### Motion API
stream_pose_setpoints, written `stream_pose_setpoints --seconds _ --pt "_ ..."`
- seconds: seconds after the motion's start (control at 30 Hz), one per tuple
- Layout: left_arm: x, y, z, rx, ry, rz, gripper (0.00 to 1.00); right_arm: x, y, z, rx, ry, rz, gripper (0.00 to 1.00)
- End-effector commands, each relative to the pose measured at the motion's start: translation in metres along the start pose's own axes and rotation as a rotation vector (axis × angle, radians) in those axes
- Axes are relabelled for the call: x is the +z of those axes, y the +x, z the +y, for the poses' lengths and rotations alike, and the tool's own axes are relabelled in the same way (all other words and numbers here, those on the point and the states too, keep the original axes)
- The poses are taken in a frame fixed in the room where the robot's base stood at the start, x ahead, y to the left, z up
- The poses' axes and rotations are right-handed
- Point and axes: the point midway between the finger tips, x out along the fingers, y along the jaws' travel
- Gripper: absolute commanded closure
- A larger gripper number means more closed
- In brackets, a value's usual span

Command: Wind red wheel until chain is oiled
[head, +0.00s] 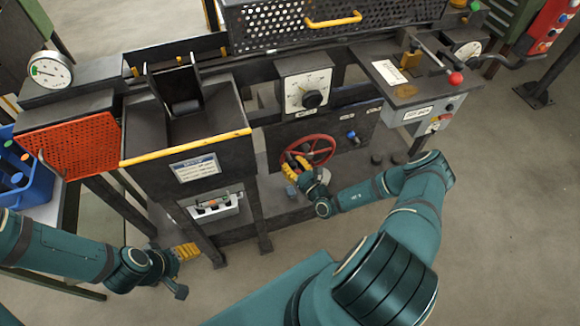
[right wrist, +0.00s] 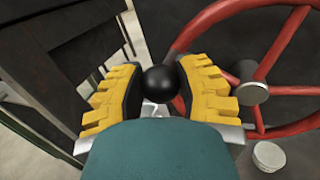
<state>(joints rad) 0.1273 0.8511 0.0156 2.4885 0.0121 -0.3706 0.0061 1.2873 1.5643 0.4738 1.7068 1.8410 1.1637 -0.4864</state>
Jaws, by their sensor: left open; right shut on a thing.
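The red wheel (head: 308,152) is mounted low on the dark front of the machine, right of the hopper. In the right wrist view the wheel (right wrist: 291,49) shows its red rim, spokes and grey hub. My right gripper (head: 296,166) is at the left side of the wheel. In the right wrist view its yellow-padded fingers (right wrist: 160,88) are closed around a black ball knob (right wrist: 160,83) beside the rim. My left gripper (head: 183,262) is open and low at the left, below the machine, away from the wheel. No chain can be made out.
A dial box (head: 304,88) sits above the wheel, and a blue knob (head: 351,135) is right of it. A hopper with a yellow edge (head: 187,147) and an orange mesh guard (head: 72,145) stand left. A lever with a red ball (head: 455,78) is upper right.

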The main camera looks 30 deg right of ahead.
Motion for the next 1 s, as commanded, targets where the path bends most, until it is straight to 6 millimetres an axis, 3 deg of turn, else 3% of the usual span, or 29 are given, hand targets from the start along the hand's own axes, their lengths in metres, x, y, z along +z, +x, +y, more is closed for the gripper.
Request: stream_pose_setpoints --seconds 0.5,1.0 --pt "0.002 0.005 -0.002 0.0 0.001 -0.004 0.37 0.038 -0.01 -0.035 -0.014 0.453 -0.157 1.0" --pt "0.007 0.015 -0.006 0.002 0.005 -0.015 0.37 0.053 -0.021 -0.07 -0.023 0.802 -0.273 1.0"
